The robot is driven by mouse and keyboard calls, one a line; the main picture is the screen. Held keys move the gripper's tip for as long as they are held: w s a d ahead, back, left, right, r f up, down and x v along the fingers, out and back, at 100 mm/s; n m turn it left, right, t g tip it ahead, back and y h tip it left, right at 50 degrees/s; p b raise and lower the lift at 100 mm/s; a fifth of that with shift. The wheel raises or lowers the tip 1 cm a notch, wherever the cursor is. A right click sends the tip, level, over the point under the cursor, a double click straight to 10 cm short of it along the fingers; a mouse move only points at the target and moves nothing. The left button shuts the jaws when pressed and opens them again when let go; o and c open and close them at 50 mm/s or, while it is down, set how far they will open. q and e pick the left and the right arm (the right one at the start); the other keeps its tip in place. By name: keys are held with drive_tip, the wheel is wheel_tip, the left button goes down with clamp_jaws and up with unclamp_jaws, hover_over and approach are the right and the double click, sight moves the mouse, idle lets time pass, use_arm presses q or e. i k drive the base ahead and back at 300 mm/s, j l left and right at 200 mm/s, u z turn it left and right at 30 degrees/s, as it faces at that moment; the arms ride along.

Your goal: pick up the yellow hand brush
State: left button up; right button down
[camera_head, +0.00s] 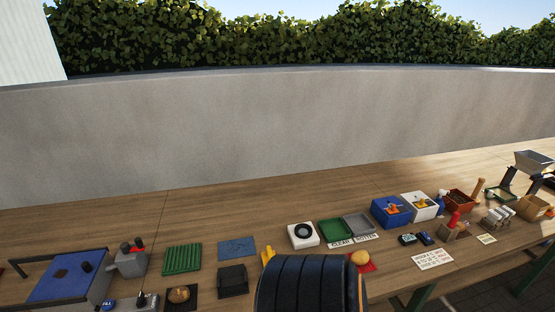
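A small yellow piece (268,254) shows on the wooden table at the lower middle, just left of a large dark ribbed rounded shape (305,283). It may be the yellow hand brush, but the dark shape hides part of it and I cannot tell for sure. Neither of my grippers can be made out in this view.
The dark shape blocks the lower middle. On the wooden table (200,219) stand a blue-topped unit (62,278), a green ribbed mat (182,258), a white box with a black ring (303,234), green (337,231) and grey trays, and blue and white bins. The table's back strip is clear.

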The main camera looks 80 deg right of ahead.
sight(269, 253)
drive_tip(key=z, duration=2.3)
